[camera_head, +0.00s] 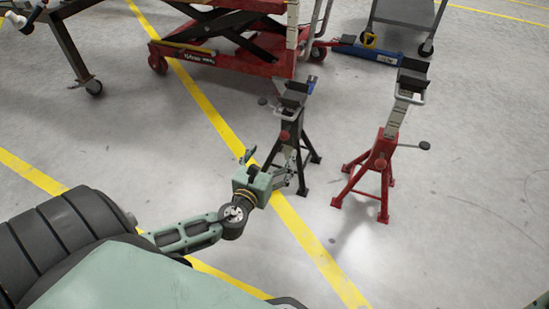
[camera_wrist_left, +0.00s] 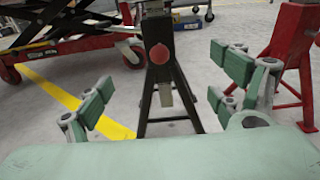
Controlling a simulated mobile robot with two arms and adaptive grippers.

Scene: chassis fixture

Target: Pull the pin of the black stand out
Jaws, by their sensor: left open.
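The black stand (camera_head: 291,128) stands upright on the floor just beyond my left gripper. A round red knob (camera_head: 284,135), which looks like the head of its pin, sits on the side of the stand facing me. In the left wrist view the knob (camera_wrist_left: 159,54) shows near the middle, against the black post. My left gripper (camera_head: 269,165) is open, and its fingers (camera_wrist_left: 165,92) spread on either side of the stand in the wrist view, with the knob between and beyond them. I see no contact.
A red stand (camera_head: 381,155) stands to the right of the black one, with a dark-knobbed rod sticking out. A red lift table (camera_head: 225,58) and a grey cart (camera_head: 403,14) are behind. Yellow lines (camera_head: 205,95) cross the floor. The floor at right is clear.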

